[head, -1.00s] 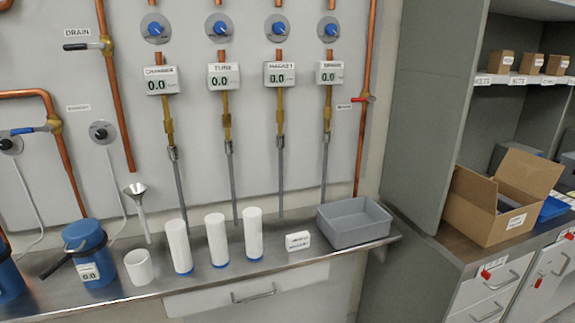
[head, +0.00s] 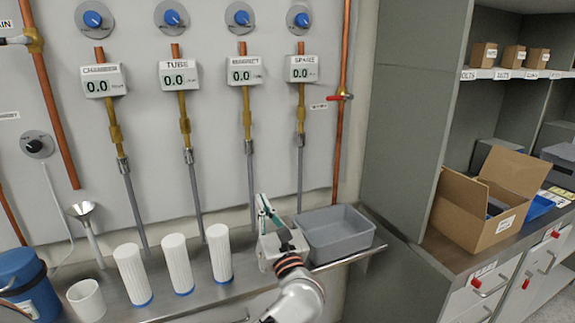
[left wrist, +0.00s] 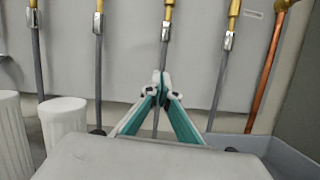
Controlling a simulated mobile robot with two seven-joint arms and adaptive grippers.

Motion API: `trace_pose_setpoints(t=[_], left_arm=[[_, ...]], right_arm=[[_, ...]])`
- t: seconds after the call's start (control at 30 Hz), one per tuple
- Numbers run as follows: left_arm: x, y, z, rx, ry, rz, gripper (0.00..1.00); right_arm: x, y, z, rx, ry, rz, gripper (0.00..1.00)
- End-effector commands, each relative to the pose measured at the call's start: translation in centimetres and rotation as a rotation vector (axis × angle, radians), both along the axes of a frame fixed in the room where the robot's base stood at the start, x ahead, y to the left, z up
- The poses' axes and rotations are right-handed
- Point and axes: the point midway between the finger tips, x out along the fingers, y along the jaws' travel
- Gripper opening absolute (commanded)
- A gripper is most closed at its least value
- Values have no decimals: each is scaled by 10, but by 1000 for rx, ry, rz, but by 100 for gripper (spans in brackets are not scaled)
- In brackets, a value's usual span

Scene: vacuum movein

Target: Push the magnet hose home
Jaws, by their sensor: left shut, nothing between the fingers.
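The magnet hose (head: 250,170) is a grey hose hanging below the brass fitting (head: 247,115) under the gauge labelled MAGNET (head: 244,71). A metal collar sits at its top; I cannot tell how far it is seated. My left gripper (head: 261,200) is shut and empty near the lower end of this hose. In the left wrist view the fingertips (left wrist: 161,84) meet in front of the magnet hose (left wrist: 162,62) and hide part of it. I cannot tell whether they touch it. My right gripper is not in view.
Chamber hose (head: 134,205), tube hose (head: 194,200) and spare hose (head: 300,170) hang alongside. White cylinders (head: 177,262) stand on the bench left of my gripper. A grey bin (head: 345,257) is at its right. A red-handled copper pipe (head: 344,130) runs beside the spare line.

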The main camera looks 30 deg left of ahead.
Motion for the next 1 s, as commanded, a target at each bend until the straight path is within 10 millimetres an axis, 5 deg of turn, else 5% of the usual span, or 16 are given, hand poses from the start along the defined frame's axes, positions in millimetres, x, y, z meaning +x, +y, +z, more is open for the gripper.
trace_pose_setpoints(t=[0.27,0.77,1.0], left_arm=[[13,14,0,-101,-31,1,0],[70,82,24,-97,-29,4,0],[68,79,56,-99,-30,1,0]], right_arm=[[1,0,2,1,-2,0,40],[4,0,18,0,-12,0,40],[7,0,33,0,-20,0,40]])
